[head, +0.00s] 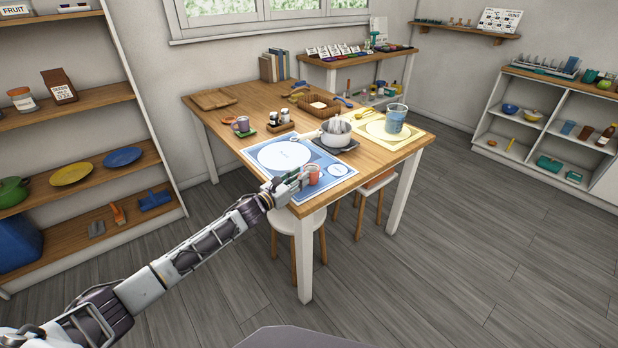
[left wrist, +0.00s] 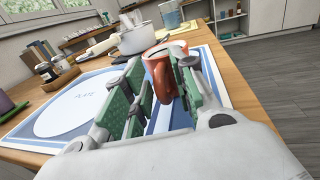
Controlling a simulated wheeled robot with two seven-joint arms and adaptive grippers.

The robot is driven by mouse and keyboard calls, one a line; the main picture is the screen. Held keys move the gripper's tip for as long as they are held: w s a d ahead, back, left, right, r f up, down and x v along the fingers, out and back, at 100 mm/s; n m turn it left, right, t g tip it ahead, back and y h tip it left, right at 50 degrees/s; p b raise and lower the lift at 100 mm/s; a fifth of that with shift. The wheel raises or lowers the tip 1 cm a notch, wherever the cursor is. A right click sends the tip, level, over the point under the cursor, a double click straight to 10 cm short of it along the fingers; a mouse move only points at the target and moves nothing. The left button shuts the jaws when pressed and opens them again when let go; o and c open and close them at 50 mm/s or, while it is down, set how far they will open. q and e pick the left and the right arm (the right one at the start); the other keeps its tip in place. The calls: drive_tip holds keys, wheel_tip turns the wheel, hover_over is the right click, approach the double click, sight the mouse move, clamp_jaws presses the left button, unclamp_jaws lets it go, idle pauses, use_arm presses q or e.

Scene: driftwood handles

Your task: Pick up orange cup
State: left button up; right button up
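The orange cup (head: 313,175) stands upright on the blue placemat (head: 335,170), near the table's front corner. In the left wrist view the cup (left wrist: 158,72) shows its handle toward me, between my fingertips. My left gripper (head: 293,181) is at the cup's left side in the head view. In the left wrist view its green-padded fingers (left wrist: 163,80) stand apart, one on each side of the handle. Whether a pad touches the cup is unclear. My right gripper is not in view.
A pot (head: 336,132) on a dark tray and a blue cup (head: 396,116) stand farther back. Stools (head: 299,220) are under the table's front edge. The floor to the right is clear.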

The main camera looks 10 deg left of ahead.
use_arm(q)
clamp_jaws()
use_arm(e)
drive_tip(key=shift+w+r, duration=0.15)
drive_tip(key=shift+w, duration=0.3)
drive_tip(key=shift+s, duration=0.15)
use_arm(q)
drive_tip(key=shift+r, duration=0.75)
drive_tip(key=shift+r+p, duration=1.25)
drive_tip(key=shift+r, duration=3)
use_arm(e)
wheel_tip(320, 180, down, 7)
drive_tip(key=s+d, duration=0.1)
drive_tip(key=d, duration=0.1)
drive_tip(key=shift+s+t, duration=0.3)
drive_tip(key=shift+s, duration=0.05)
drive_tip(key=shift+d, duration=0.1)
